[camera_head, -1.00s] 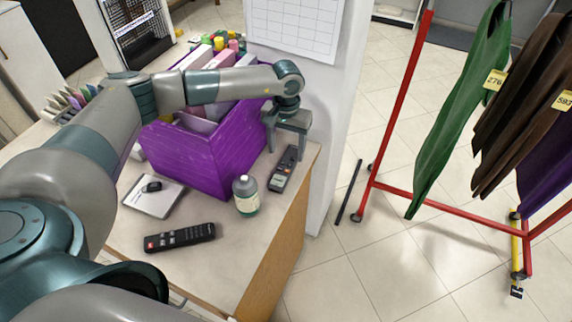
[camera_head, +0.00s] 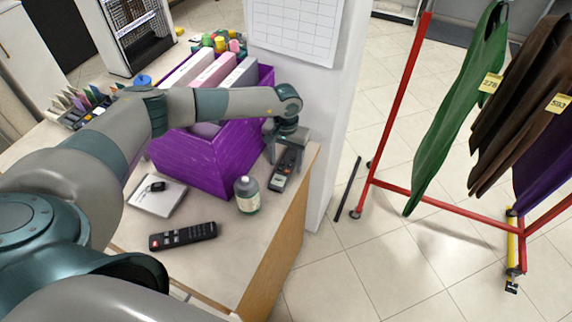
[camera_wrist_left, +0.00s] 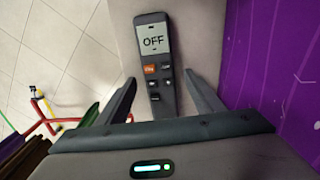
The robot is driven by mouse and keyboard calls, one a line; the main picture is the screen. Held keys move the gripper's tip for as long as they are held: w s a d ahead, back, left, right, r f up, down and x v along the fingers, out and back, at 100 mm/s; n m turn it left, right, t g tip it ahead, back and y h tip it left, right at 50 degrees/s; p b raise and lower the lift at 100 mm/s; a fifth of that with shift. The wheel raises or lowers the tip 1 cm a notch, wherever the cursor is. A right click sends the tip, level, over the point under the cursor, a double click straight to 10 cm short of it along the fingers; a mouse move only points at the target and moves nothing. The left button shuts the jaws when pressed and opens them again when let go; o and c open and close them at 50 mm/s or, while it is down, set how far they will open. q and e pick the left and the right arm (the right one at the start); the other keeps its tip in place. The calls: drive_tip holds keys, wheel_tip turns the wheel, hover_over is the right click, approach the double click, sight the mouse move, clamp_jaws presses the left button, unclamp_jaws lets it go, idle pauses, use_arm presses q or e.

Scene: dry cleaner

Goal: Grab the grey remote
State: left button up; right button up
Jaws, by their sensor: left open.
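The grey remote (camera_head: 283,172), with a light screen, lies on the desk top near its right edge, beside the purple box. In the left wrist view the grey remote (camera_wrist_left: 156,66) shows its screen reading OFF, an orange button and several dark buttons. My left gripper (camera_head: 286,160) is over the far part of the remote, pointing down. In the left wrist view my left gripper (camera_wrist_left: 158,85) is open, one finger on each side of the remote's lower part. The remote's lower end is hidden behind the gripper body. My right gripper is not in view.
A purple box (camera_head: 192,163) of folders stands close beside the remote. A grey bottle (camera_head: 247,194), a black remote (camera_head: 183,236) and a white notebook (camera_head: 157,196) are on the desk. A white pillar (camera_head: 335,130) rises behind. A red clothes rack (camera_head: 394,110) stands at right.

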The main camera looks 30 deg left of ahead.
sight(286, 165)
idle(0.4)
use_arm(q)
drive_tip(key=c, duration=1.2)
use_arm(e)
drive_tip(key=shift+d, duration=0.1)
use_arm(q)
drive_tip(key=shift+r, duration=0.15)
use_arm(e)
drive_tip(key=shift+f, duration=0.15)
